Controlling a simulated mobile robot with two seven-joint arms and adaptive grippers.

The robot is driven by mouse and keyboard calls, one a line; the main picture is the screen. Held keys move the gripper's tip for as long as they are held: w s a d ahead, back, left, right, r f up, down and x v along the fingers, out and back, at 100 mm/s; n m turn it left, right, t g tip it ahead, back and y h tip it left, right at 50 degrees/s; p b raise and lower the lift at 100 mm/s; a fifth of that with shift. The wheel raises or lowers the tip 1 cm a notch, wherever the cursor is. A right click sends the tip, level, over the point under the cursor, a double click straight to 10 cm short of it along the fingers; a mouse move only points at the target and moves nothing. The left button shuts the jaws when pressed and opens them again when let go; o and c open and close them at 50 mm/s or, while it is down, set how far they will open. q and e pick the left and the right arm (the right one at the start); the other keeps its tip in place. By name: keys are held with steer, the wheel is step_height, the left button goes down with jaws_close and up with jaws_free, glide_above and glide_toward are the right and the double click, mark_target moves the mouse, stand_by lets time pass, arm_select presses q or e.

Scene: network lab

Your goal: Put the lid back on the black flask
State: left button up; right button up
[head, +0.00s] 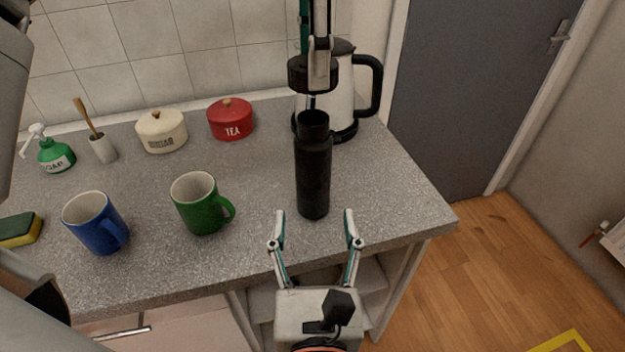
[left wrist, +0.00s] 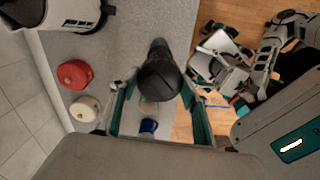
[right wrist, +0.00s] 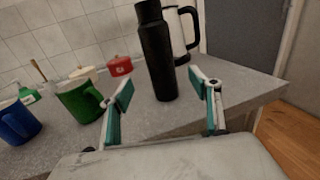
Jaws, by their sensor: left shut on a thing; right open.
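The black flask (head: 313,175) stands upright and open near the counter's front right; it also shows in the right wrist view (right wrist: 158,58). My left gripper (head: 319,72) is shut on the black lid (head: 302,76) and holds it above the flask mouth, with a visible gap between. In the left wrist view the lid (left wrist: 160,82) sits between the fingers and hides part of the flask. My right gripper (head: 314,232) is open and empty in front of the flask, low by the counter edge. Its fingers (right wrist: 163,100) appear either side of the flask's lower part, not touching it.
A kettle (head: 343,122) stands close behind the flask. A green mug (head: 198,212) and a blue mug (head: 92,225) are to the left. A red tea pot (head: 231,122) and a cream pot (head: 161,135) stand at the back. The counter (head: 385,195) right of the flask is clear.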

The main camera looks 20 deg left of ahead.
mark_target(313, 185)
steer(key=x, duration=1.1)
steer(key=shift+w+a, duration=0.1)
steer(key=shift+w, duration=0.15)
steer(key=c, duration=1.7)
arm_select(q)
steer(key=shift+f, duration=2.5)
